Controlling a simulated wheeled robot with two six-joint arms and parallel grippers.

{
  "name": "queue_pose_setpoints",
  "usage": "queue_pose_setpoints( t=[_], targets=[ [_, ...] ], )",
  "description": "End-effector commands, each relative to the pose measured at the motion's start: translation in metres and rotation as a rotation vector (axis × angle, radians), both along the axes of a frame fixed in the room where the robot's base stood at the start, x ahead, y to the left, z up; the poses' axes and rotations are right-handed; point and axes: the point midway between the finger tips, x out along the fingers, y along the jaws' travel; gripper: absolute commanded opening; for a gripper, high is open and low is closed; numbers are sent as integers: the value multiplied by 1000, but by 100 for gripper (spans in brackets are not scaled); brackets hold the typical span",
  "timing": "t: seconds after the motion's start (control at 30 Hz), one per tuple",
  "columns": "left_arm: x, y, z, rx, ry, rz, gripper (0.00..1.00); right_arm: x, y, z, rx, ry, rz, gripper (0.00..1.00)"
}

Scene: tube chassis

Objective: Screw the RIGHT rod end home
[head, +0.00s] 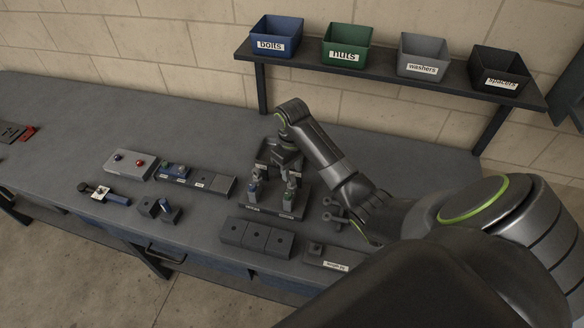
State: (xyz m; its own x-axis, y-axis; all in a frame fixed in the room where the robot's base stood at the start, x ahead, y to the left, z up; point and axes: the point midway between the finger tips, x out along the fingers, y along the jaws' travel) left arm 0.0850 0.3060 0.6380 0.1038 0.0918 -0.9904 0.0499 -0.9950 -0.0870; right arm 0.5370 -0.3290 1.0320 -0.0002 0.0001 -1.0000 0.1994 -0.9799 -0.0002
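My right gripper (279,168) points down over a dark fixture (300,209) near the middle of the bench. The fixture has a left upright (254,192) and a right upright (290,196), with small pale labels on its front edge. Greenish parts show on the uprights. The gripper's fingers overlap the tops of the uprights, and I cannot tell whether they touch or hold anything. Grey pieces with round ends (333,213) lie just right of the fixture; they look like rod ends. My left gripper is not in view.
A grey box with a red button (140,163), a slotted tray (219,186) and a blue-handled tool (104,194) are to the left. Dark blocks (257,237) and a labelled plate (335,257) stand in front. Labelled bins (346,46) sit on a shelf behind. The left bench is mostly clear.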

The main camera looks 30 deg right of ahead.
Motion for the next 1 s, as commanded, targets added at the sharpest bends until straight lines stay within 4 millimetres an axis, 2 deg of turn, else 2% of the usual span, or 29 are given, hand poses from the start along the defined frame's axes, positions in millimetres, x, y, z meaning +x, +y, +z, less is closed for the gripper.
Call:
queue_pose_setpoints(
  t=[0.27, 0.73, 1.0],
  targets=[
    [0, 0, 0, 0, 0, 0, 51, 0, 0, 0, 0, 0, 137, 36],
    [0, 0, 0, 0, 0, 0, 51, 0, 0, 0, 0, 0, 643, 36],
    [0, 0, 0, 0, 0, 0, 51, 0, 0, 0, 0, 0, 766, 36]
  ],
)
